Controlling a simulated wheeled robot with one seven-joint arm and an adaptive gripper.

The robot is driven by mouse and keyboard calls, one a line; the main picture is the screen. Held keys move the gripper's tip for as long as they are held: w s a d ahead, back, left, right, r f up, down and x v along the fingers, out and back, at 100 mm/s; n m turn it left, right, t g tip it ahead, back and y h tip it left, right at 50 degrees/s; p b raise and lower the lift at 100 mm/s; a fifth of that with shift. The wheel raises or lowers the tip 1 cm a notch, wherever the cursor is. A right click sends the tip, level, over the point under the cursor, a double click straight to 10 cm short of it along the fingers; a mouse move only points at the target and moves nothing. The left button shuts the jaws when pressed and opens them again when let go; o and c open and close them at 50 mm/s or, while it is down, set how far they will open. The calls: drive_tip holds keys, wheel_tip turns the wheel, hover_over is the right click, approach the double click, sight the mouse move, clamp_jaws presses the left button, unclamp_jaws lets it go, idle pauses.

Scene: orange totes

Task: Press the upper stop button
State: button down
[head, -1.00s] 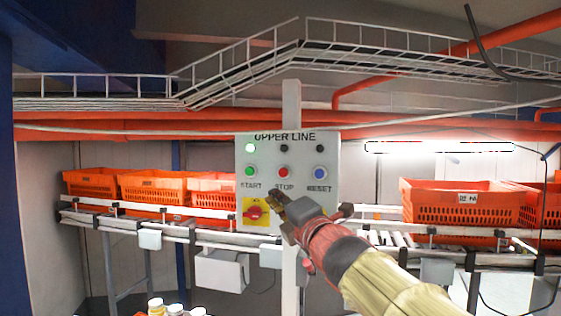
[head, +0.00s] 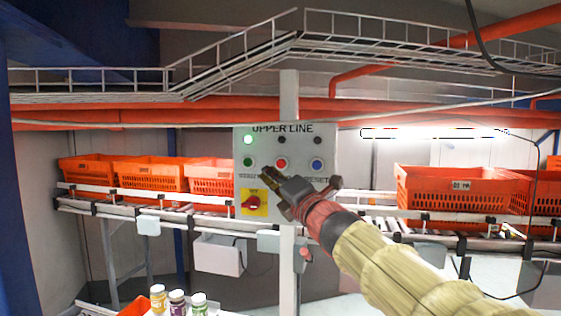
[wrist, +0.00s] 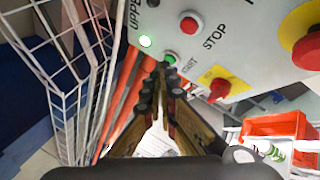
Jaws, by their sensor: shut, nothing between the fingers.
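The grey control panel (head: 262,184) marked UPPER LINE stands on a post in the head view. Its red stop button (head: 281,163) sits between a green start button (head: 249,162) and a blue reset button (head: 317,165). My gripper (head: 267,175) is shut and empty, below and left of the stop button, covering the STOP label. In the wrist view the stop button (wrist: 188,24) shows above and right of my fingertips (wrist: 161,72), which overlap the area by the green start button (wrist: 170,58). I cannot tell the gap to the panel.
A red rotary switch (head: 252,203) on a yellow plate is low on the panel. A large red mushroom button (wrist: 310,48) shows at the wrist view's right. Orange totes (head: 458,187) stand on conveyors either side. Jars (head: 177,303) stand below left.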

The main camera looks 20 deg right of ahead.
sight(278, 168)
drive_tip(key=w+d, duration=0.1)
drive_tip(key=w+d+p, duration=0.1)
drive_tip(key=w, duration=0.2)
drive_tip(key=shift+w+d, duration=0.4)
drive_tip(key=shift+w+d, duration=0.1)
idle(1.2)
drive_tip(key=shift+w+d, duration=0.15)
drive_tip(key=shift+w, duration=0.1)
drive_tip(key=shift+w+d+r, duration=0.1)
drive_tip(key=shift+w+d, duration=0.1)
drive_tip(key=shift+w, duration=0.2)
idle(0.8)
drive_tip(key=shift+s, duration=0.15)
drive_tip(key=shift+s+a+b, duration=0.45)
drive_tip(key=shift+s+b, duration=0.15)
drive_tip(key=shift+s, duration=0.05)
idle(0.3)
